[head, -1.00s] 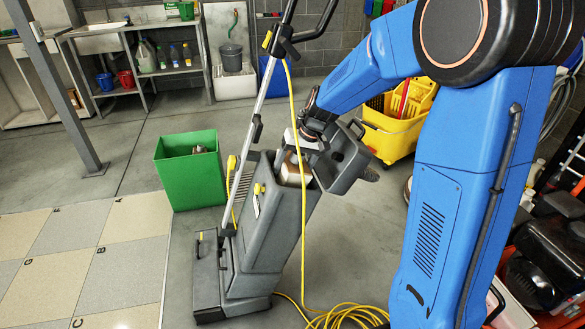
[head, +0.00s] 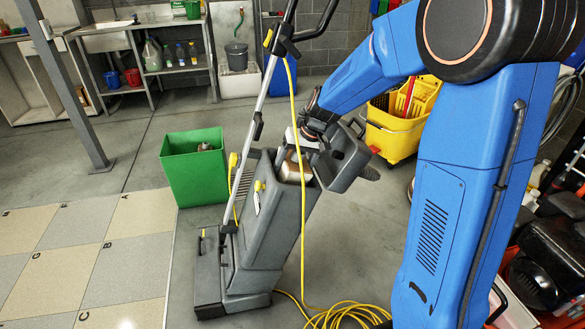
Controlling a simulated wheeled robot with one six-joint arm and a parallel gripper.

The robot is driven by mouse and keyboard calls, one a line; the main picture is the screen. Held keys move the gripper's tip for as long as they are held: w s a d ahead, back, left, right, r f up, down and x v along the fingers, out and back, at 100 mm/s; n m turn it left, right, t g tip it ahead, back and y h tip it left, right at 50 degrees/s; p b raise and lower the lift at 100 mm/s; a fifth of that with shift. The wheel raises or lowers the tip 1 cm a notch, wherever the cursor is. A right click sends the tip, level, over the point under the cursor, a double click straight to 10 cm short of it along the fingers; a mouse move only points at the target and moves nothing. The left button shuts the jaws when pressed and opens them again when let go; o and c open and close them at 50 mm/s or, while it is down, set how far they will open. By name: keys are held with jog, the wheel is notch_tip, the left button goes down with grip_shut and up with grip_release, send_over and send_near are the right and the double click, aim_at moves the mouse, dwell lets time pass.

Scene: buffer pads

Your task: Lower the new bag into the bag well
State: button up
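The grey upright vacuum (head: 252,250) stands on the floor in front of my blue arm, its dark lid (head: 345,160) swung open to the right. The tan bag (head: 290,170) shows at the top opening of the vacuum body, partly inside the bag well. My gripper (head: 303,140) is right above the opening, at the bag's top. Its fingers are too small and hidden to tell whether they hold the bag. The inside of the well is hidden.
A green bin (head: 195,170) with something in it stands left of the vacuum. A yellow mop bucket (head: 395,130) is behind my arm. A yellow cord (head: 345,314) hangs down the vacuum and coils on the floor. A metal post (head: 75,95) stands at left.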

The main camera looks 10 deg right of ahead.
jog(key=shift+o, duration=1.2)
jog(key=f, duration=0.1)
jog(key=s+f, duration=0.1)
jog(key=shift+f+g, duration=0.3)
jog(key=shift+w+d+r, duration=0.2)
jog(key=shift+d+r, duration=0.05)
jog(key=shift+r, duration=0.45)
jog(key=shift+o, duration=0.3)
jog(key=v, duration=1.7)
jog(key=shift+a+r, duration=0.25)
jog(key=shift+r, duration=0.2)
jog(key=shift+v, duration=2.7)
jog(key=shift+w, duration=0.2)
